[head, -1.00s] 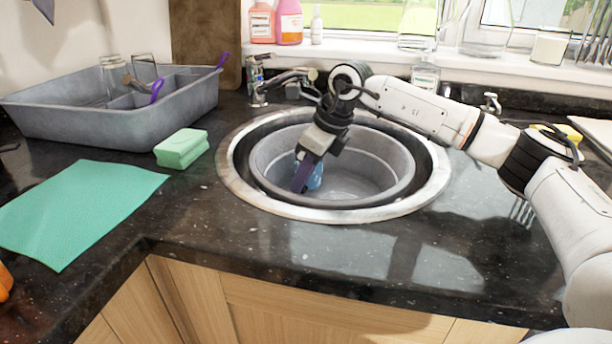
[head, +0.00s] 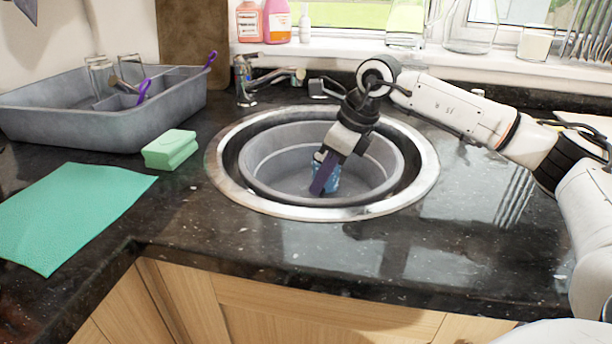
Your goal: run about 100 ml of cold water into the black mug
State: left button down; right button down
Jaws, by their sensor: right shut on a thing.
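The tap (head: 245,82) stands behind the sink at its left, its spout reaching right. My right gripper (head: 322,178) points down inside the grey basin (head: 270,165), which sits in the round sink (head: 232,185). It is shut on a small blue thing (head: 334,179), mostly hidden behind the fingers, so I cannot tell what it is. No black mug shows in this view. My left gripper is not in view.
A grey dish rack (head: 60,122) with glasses stands at the left. A green sponge (head: 170,150) and a green cloth (head: 70,212) lie on the dark counter. Bottles (head: 276,22) and glass jars (head: 405,22) line the window sill. The counter in front of the sink is clear.

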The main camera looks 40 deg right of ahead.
jog(key=shift+s+d+r, duration=0.2)
jog(key=shift+s+d, duration=0.2)
jog(key=shift+s, duration=0.3)
pick_arm(q)
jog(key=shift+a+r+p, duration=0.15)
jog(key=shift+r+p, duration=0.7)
jog(key=shift+p, duration=0.6)
pick_arm(e)
notch_tip(320, 180, up, 14)
jog(key=shift+f, duration=0.25)
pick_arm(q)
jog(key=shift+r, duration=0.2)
pick_arm(e)
jog(key=shift+r, duration=0.15)
